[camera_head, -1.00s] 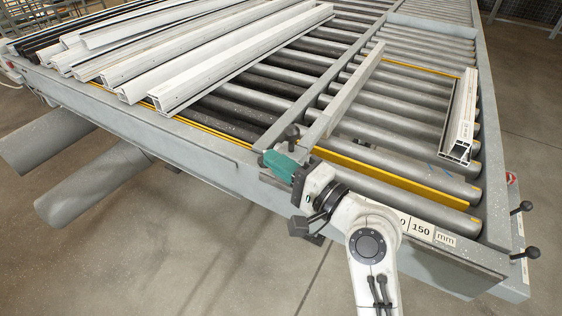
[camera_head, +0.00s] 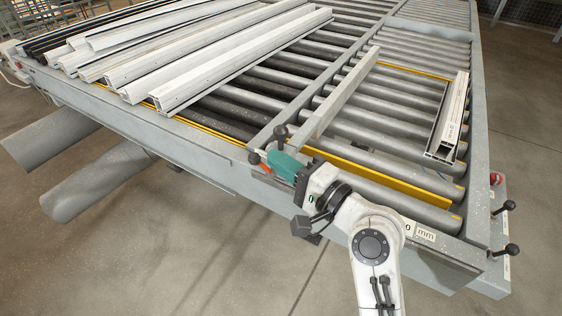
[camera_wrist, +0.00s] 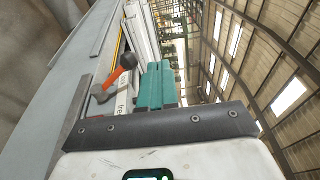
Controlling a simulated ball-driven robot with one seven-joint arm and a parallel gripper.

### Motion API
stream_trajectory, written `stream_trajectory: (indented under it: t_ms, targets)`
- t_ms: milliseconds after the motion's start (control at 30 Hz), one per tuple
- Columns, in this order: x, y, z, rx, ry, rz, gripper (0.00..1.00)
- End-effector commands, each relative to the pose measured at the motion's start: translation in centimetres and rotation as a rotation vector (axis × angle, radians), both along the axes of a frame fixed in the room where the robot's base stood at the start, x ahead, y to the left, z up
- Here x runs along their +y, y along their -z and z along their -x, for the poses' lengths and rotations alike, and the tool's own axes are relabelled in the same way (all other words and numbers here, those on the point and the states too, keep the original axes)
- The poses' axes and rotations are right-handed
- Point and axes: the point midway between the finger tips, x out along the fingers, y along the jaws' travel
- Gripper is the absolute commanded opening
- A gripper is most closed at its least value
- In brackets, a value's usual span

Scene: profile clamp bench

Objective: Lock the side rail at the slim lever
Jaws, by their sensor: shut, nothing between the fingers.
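My gripper (camera_head: 272,160) has teal fingers, shut and empty, at the bench's near edge. In the wrist view the fingers (camera_wrist: 160,85) point away from the camera. Just left of them is a lever with an orange-red grip (camera_wrist: 127,61) and a dark foot (camera_wrist: 103,92). A gap shows between grip and fingers there. In the head view an orange-red end (camera_head: 254,158) shows left of the fingertips; the rest is hidden. A dark knob (camera_head: 281,131) stands just behind the fingers. A pale rail (camera_head: 345,92) runs along the rollers from near this knob. Which lever is the slim one is unclear.
Pale profiles (camera_head: 215,65) are piled on the rollers at left. One short profile (camera_head: 452,115) lies at right. Two black-knobbed levers (camera_head: 510,205) (camera_head: 512,249) project from the right near corner. The floor (camera_head: 150,270) in front is clear.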

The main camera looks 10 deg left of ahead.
Motion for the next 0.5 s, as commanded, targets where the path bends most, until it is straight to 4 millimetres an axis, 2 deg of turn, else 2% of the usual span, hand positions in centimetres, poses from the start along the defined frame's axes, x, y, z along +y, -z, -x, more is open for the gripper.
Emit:
stream_trajectory:
  t_ms: [500]
  targets:
    - [-6.0, -3.2, 3.6, -0.005, 0.006, -0.002, 0.00]
